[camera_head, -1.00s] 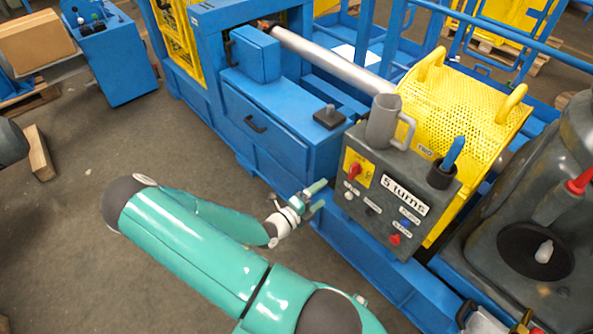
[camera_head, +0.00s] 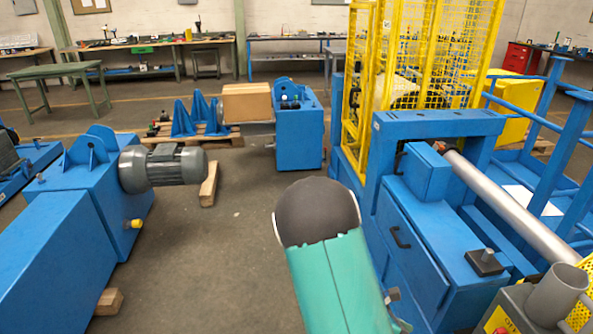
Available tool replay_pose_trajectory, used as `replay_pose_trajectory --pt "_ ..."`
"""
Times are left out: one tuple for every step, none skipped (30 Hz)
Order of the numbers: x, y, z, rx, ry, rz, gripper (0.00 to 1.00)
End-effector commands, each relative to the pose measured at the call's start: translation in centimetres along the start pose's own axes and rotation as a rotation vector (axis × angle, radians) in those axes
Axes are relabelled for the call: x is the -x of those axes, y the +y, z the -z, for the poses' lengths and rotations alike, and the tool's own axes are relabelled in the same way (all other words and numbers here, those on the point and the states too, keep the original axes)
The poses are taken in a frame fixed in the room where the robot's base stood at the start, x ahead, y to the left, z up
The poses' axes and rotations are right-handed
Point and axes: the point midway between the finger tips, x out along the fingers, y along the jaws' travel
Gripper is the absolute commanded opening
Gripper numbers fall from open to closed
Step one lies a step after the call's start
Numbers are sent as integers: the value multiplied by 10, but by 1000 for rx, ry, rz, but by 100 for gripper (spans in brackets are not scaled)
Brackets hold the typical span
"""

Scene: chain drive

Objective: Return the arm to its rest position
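My arm, teal with a dark rounded joint, rises from the bottom of the head view, slightly right of the middle. My gripper is not in view, and neither is anything it may hold. To the right of my arm stands a blue machine (camera_head: 428,243) with a black handle on its front and a long grey shaft (camera_head: 510,208) across it.
A blue machine with a grey motor (camera_head: 165,168) stands at the left. A yellow mesh guard (camera_head: 425,65) rises at the back right.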

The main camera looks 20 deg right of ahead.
Motion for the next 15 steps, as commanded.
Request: replay_pose_trajectory --pt "14 -3 -3 -87 53 -23 87" --pt "21 -5 -3 -138 83 -32 87" --pt "32 -8 -4 -204 124 -45 87" --pt "39 -10 -5 -253 155 -53 87" --pt "47 -12 -6 -302 186 -61 87" --pt "57 -15 -7 -366 228 -72 87" --pt "65 -18 -8 -413 259 -79 87" --pt "73 -20 -9 -459 291 -86 87" --pt "83 -24 -11 -520 334 -94 87" --pt "91 -26 -12 -567 367 -99 87" --pt "99 -29 -14 -612 400 -105 87" --pt "110 -33 -16 -670 445 -112 87" --pt "117 -37 -17 -714 479 -116 87" --pt "125 -40 -19 -757 513 -120 87" --pt "136 -45 -21 -813 558 -125 87"
